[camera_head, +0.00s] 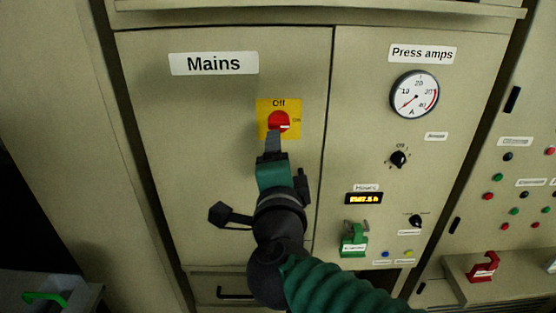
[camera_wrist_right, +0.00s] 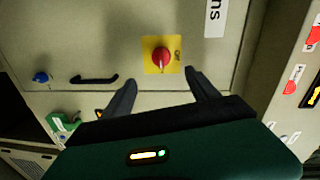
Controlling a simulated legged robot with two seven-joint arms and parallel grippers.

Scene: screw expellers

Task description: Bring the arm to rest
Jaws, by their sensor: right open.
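My right arm comes in from the lower right in the head view, and my right gripper (camera_head: 273,138) is just below the red rotary knob (camera_head: 279,121). The knob is on a yellow plate (camera_head: 264,107) marked Off at the top. The knob's white mark points right, toward the On side. In the wrist view, the fingers of my right gripper (camera_wrist_right: 160,84) are apart with nothing between them. The red knob (camera_wrist_right: 161,57) shows just beyond the fingertips, apart from them. My left gripper is not in view.
The knob is on the Mains cabinet door (camera_head: 190,130). To the right are a dial gauge (camera_head: 414,94), a black selector (camera_head: 398,158) and a green handle (camera_head: 354,240). A red handle (camera_head: 484,267) sits on a ledge at the lower right.

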